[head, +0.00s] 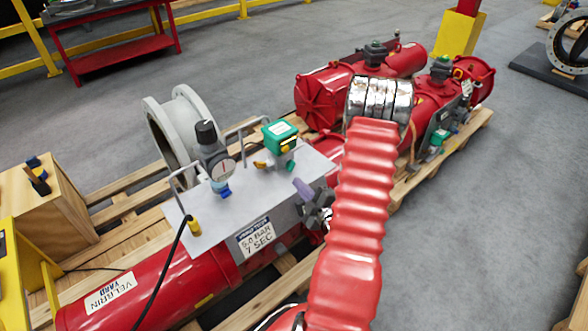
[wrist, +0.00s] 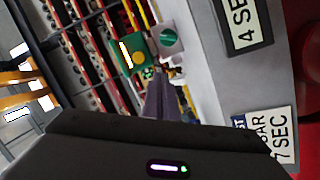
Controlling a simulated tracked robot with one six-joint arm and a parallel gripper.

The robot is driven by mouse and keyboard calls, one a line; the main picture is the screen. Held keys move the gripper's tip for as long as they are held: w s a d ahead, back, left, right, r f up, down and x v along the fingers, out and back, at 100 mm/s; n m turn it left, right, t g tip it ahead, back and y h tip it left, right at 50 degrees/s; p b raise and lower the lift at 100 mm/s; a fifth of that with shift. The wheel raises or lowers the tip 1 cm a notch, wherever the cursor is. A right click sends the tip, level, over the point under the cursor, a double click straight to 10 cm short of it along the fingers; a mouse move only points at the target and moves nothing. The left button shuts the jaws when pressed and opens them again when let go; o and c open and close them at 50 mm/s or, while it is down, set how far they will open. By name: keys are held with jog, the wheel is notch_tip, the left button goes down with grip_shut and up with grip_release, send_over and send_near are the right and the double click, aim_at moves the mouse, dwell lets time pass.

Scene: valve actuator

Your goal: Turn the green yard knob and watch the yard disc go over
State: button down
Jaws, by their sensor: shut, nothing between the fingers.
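A green box (head: 281,135) with yellow fittings stands on the grey panel (head: 222,192) of the front red actuator, the one labelled YARD. The box also shows in the wrist view (wrist: 130,65), with a yellow round part on its face. Beside it there, a round green part (wrist: 169,39) with a pale band sits on a grey face; I cannot tell for sure whether this is the knob or the disc. My gripper (head: 300,187) is shut and empty, just below and right of the green box. In the wrist view, its purple-grey fingers (wrist: 160,100) point towards the box; contact is unclear.
A black regulator with a gauge (head: 212,150) and bent grey pipes stand left of the green box. A 7 SEC plate (head: 256,238) is on the panel's front. A second red actuator (head: 325,95) lies behind.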

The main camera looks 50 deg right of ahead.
aim_at(293, 168)
dwell(0.3)
jog(key=x, duration=1)
jog(key=shift+s+d+f, duration=0.1)
jog(key=shift+d+f, duration=0.25)
jog(key=shift+d, duration=0.25)
jog(key=shift+s+d+f, duration=0.1)
jog(key=shift+d+f, duration=0.25)
jog(key=shift+d, duration=0.3)
jog(key=shift+d+f, duration=0.3)
jog(key=shift+d, duration=0.2)
jog(key=shift+w+a, duration=0.15)
